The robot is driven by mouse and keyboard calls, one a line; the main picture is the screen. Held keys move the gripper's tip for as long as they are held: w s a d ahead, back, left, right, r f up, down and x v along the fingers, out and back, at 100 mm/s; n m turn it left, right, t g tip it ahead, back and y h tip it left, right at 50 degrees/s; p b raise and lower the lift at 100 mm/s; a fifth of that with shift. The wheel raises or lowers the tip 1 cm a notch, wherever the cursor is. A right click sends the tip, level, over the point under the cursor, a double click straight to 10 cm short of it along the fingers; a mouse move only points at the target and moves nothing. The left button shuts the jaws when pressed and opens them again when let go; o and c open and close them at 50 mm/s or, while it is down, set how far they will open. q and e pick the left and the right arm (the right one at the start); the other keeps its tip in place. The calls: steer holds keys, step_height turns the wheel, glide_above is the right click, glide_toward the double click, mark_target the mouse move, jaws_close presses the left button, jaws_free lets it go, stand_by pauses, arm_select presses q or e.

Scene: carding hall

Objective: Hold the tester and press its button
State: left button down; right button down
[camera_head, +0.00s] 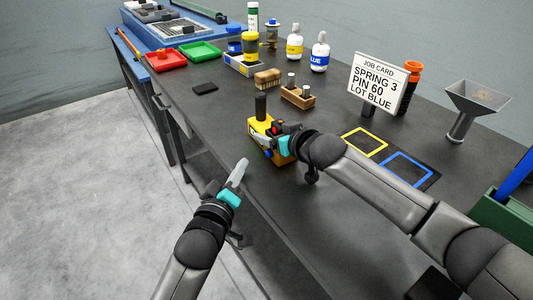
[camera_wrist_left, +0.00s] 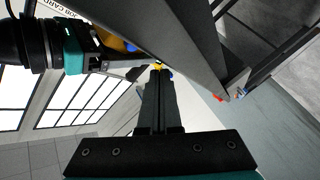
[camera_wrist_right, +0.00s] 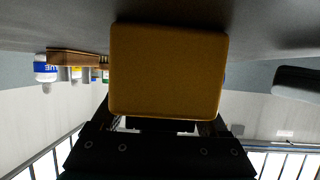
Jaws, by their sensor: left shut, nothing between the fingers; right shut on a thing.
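The tester (camera_head: 257,127) is a yellow body with a black upright post, near the bench's front edge. My right gripper (camera_head: 284,142) is shut on the tester from the right side. The tester's yellow face (camera_wrist_right: 168,70) fills the middle of the right wrist view. A small red spot shows on the tester beside the right fingers; I cannot tell if it is the button. My left gripper (camera_head: 240,170) is shut and empty, in front of the bench edge and apart from the tester. Its closed fingers (camera_wrist_left: 160,100) show in the left wrist view.
A job card (camera_head: 378,83) stands behind my right arm. A brush (camera_head: 267,78), a wooden holder (camera_head: 298,97) and bottles (camera_head: 320,53) stand behind the tester. Yellow (camera_head: 364,142) and blue (camera_head: 408,170) outlined squares lie to the right. The bench left of the tester is mostly clear.

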mark_target(257, 170)
arm_select(q)
steer(key=shift+s+a, duration=0.1)
stand_by(0.5)
steer(key=shift+s+a+f, duration=0.1)
steer(key=shift+s, duration=0.1)
steer(key=s+a+n+h, duration=0.3)
steer(key=s+n, duration=0.3)
steer(key=s, duration=0.1)
steer(key=shift+s+a+r, duration=0.3)
steer(key=shift+s+r, duration=0.05)
steer(key=shift+r, duration=0.05)
steer(key=x, duration=0.9)
steer(key=shift+w+d+f, duration=0.1)
steer(key=shift+w+d, duration=0.05)
steer(key=d, duration=0.1)
steer(key=w+d, duration=0.1)
steer(key=shift+w+d, duration=0.3)
steer(key=shift+d, duration=0.1)
steer(key=shift+w+d+f, duration=0.1)
steer(key=shift+w+d, duration=0.15)
steer(key=shift+d, duration=0.35)
